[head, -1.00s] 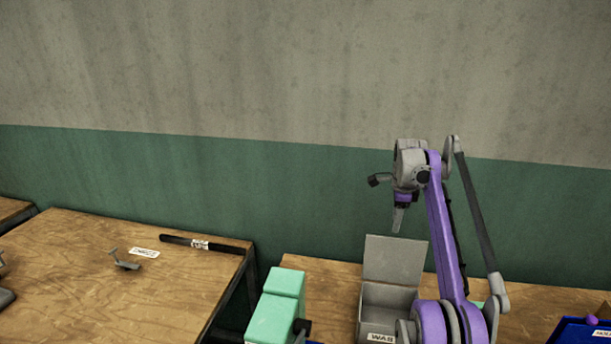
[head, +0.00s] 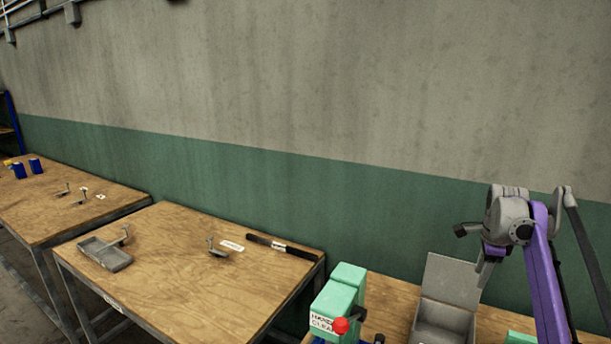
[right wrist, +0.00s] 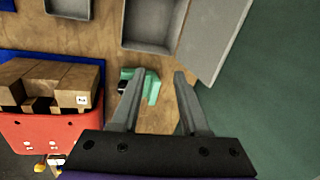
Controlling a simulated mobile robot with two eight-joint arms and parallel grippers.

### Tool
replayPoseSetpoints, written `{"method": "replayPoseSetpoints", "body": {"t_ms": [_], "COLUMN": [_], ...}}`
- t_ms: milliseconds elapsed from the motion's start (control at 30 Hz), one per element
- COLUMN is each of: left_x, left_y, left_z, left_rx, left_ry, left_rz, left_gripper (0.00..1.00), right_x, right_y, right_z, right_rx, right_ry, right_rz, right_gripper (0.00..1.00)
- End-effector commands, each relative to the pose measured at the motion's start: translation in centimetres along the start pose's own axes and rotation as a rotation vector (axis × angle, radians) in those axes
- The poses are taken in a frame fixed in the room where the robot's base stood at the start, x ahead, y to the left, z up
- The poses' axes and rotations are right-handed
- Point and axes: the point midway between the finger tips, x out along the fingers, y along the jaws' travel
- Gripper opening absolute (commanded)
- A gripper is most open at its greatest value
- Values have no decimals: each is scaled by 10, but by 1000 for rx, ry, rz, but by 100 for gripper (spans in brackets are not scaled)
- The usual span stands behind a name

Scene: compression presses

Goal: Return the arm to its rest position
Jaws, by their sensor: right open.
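My right arm, purple and grey, stands at the right of the head view. Its gripper (head: 485,268) points down in front of the raised lid of a grey open box. In the right wrist view the two grey fingers (right wrist: 158,100) are spread apart with nothing between them, above a wooden bench top. A small green object (right wrist: 150,85) lies on the bench beyond the fingers. My left gripper does not show in either view.
The grey lidded box (head: 430,328) and a mint-green press (head: 345,290) share the right bench. A table (head: 185,270) with a tray is to the left. In the wrist view, a red bin (right wrist: 40,130) holds brown boxes. A green-and-grey wall is behind.

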Motion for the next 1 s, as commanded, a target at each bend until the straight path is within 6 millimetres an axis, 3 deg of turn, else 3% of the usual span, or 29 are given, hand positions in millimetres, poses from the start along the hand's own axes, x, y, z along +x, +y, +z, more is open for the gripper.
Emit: {"method": "replayPoseSetpoints", "body": {"t_ms": [267,533,767,900,1000], "left_x": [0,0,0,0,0], "left_y": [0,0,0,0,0], "left_z": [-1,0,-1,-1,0], "left_rx": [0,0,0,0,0], "left_ry": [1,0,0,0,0], "left_rz": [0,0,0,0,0], "left_gripper": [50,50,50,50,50], "right_x": [-30,-37,-14,14,35], "right_y": [48,150,258,327,368], "right_z": [54,104,129,136,137], "right_rx": [-371,-862,-1281,-1526,-1674], "right_ry": [-11,-1,34,67,93], "right_rz": [-68,-165,-258,-315,-351], "right_gripper": [45,45,45,45,45]}}
